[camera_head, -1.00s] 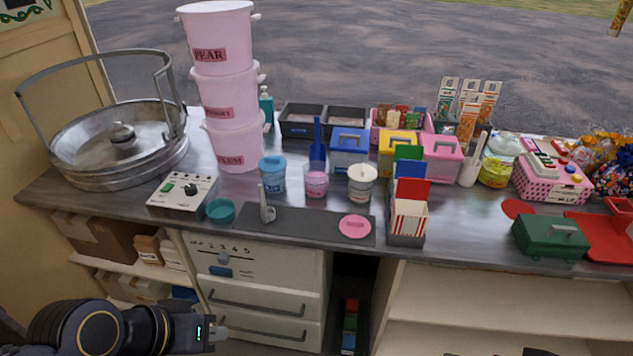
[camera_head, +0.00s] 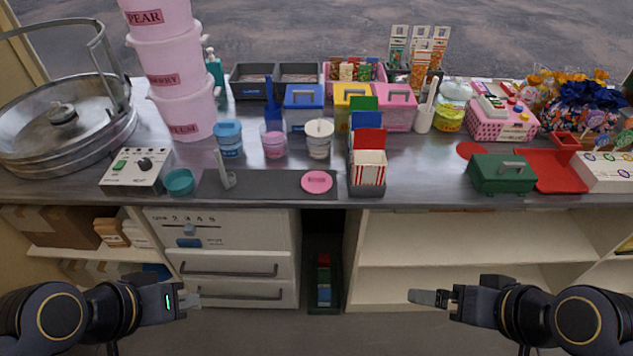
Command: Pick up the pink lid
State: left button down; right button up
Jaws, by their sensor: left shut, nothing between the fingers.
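The pink lid (camera_head: 317,182) is a flat round disc with a small raised grip. It lies on the dark mat (camera_head: 275,186) near the front edge of the counter. My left gripper (camera_head: 190,300) is shut and empty, in front of the drawers and below the counter top, left of the lid. My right gripper (camera_head: 428,298) is in front of the open shelves, also below the counter top and right of the lid. Its fingers appear edge-on, so I cannot tell if they are open. Both grippers are well apart from the lid.
A grey scoop (camera_head: 226,175) stands on the mat's left part, beside a teal lid (camera_head: 180,182). A rack of striped bags (camera_head: 369,168) stands right of the pink lid. A pink tub (camera_head: 273,145) and a white tub (camera_head: 319,147) stand behind. The counter right of the rack has bare room.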

aim_at(316, 181)
jog(key=i+l, duration=0.2)
jog(key=l, duration=0.2)
jog(key=i+l, duration=0.2)
jog(key=l, duration=0.15)
jog(key=i+l+u, duration=0.1)
jog(key=l, duration=0.3)
jog(key=i+l, duration=0.45)
jog(key=l, duration=0.3)
jog(key=u, duration=0.05)
